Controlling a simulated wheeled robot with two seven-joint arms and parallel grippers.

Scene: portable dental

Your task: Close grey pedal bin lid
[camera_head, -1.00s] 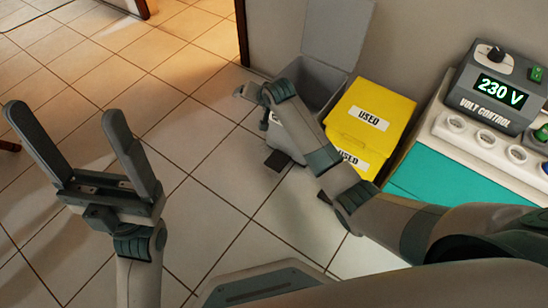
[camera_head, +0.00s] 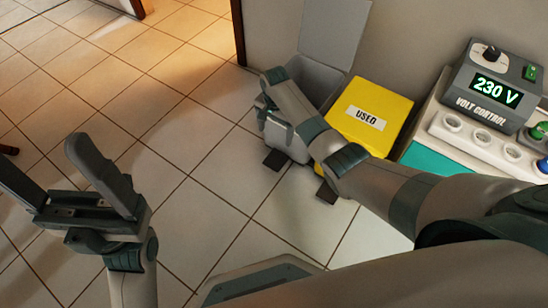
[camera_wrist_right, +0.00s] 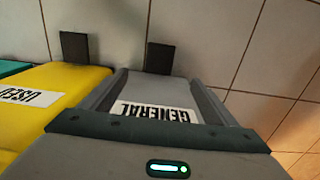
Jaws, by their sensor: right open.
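The grey pedal bin (camera_head: 318,80) stands against the wall, with its lid (camera_head: 335,32) raised upright at the back. Its black pedal (camera_head: 275,160) is on the floor in front. My right gripper (camera_head: 264,108) is at the bin's front left, partly hidden by its own wrist. In the right wrist view its fingers are spread and empty, and the bin's "GENERAL" label (camera_wrist_right: 155,112) shows between them. I cannot tell whether they touch the bin. My left gripper (camera_head: 40,158) is open and empty over the floor at the lower left, far from the bin.
A yellow bin marked "USED" (camera_head: 370,112) stands close beside the grey bin, with its own pedal (camera_head: 327,192). A volt control box (camera_head: 495,90) and a socket strip (camera_head: 480,138) are on the right. The tiled floor (camera_head: 150,90) is open on the left.

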